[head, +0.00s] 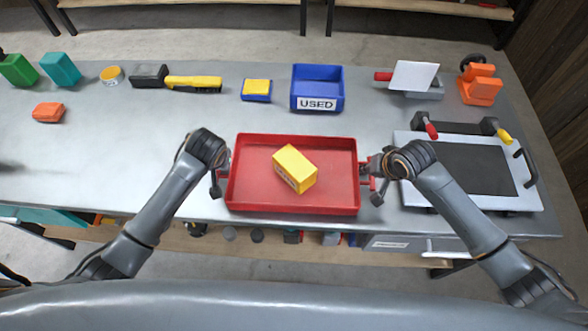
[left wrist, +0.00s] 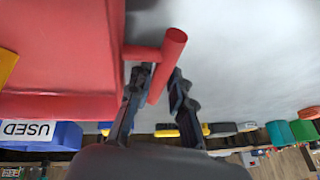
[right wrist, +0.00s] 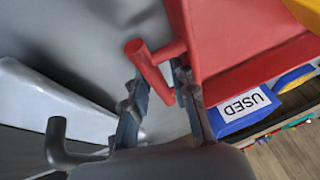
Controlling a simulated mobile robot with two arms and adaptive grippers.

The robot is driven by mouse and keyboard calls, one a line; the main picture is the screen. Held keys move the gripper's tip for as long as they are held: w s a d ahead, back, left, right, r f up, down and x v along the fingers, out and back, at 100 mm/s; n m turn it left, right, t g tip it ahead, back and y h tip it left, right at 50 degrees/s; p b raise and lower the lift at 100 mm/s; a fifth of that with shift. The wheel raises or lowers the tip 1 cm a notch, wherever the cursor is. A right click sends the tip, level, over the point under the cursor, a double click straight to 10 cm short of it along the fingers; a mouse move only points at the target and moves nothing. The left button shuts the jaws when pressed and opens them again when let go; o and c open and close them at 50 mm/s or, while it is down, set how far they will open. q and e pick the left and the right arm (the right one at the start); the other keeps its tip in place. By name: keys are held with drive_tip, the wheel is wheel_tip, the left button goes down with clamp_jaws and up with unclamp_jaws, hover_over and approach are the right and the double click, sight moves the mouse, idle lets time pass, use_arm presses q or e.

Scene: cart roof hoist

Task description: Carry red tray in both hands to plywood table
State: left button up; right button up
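The red tray (head: 250,196) lies flat on the grey metal bench (head: 120,135), with a yellow box (head: 295,168) inside it. My left gripper (head: 222,172) is at the tray's left handle (left wrist: 166,65), with its fingers on either side of the red bar and a gap still showing. My right gripper (head: 368,172) is at the right handle (right wrist: 148,68), its fingers apart around the bar with gaps visible. Both grippers look open. No plywood table can be made out for certain; a wooden shelf top (head: 425,5) shows at the far top edge.
A blue bin marked USED (head: 317,85) stands behind the tray. A white-framed dark panel with handles (head: 470,168) lies close on the right. Tools and small boxes line the bench's back edge. Bare bench lies left of the tray.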

use_arm(q)
clamp_jaws()
use_arm(e)
clamp_jaws()
use_arm(q)
drive_tip(key=shift+r, duration=0.1)
use_arm(e)
drive_tip(key=shift+w+r, duration=0.1)
